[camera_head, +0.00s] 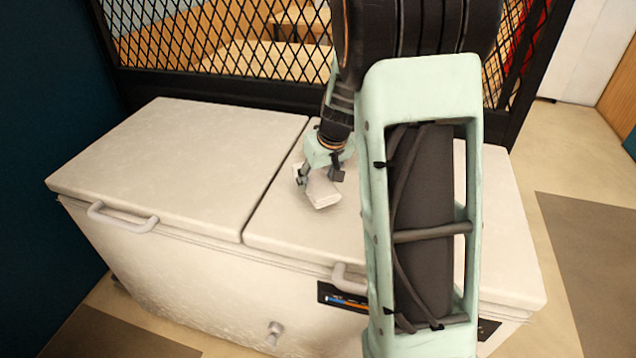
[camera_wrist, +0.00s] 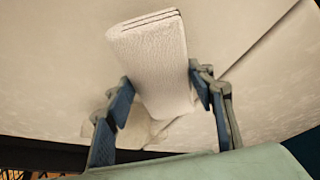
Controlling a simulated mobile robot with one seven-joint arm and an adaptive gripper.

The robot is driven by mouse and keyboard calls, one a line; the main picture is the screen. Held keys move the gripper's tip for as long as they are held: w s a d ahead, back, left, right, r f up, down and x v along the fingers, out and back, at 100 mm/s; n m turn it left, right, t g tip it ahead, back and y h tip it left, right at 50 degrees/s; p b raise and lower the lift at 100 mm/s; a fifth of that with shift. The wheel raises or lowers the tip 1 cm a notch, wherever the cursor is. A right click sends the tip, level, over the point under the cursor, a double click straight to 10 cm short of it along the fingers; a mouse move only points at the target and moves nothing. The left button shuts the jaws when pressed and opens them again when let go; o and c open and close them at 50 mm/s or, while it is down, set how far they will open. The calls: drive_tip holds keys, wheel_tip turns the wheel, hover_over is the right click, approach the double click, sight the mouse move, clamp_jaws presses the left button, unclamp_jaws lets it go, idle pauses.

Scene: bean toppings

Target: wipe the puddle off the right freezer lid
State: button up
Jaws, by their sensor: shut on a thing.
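My gripper (camera_head: 319,176) is shut on a folded white cloth (camera_head: 323,193), low over the left part of the right freezer lid (camera_head: 290,225). In the wrist view the cloth (camera_wrist: 150,60) sits between the two blue fingers of the gripper (camera_wrist: 162,92) and sticks out past them. I cannot tell whether the cloth touches the lid. The right lid (camera_wrist: 60,70) looks pale and mottled in the wrist view, and no clear puddle outline shows. My arm hides much of the right lid in the head view.
The left freezer lid (camera_head: 170,160) is closed and bare, with a narrow seam between the lids. Handles (camera_head: 120,218) stick out at the front edge. A black mesh partition (camera_head: 215,50) stands close behind the freezer. A dark wall (camera_head: 45,100) is at the left.

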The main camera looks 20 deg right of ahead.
drive_tip(key=shift+r+p, duration=1.3)
drive_tip(key=shift+r, duration=0.95)
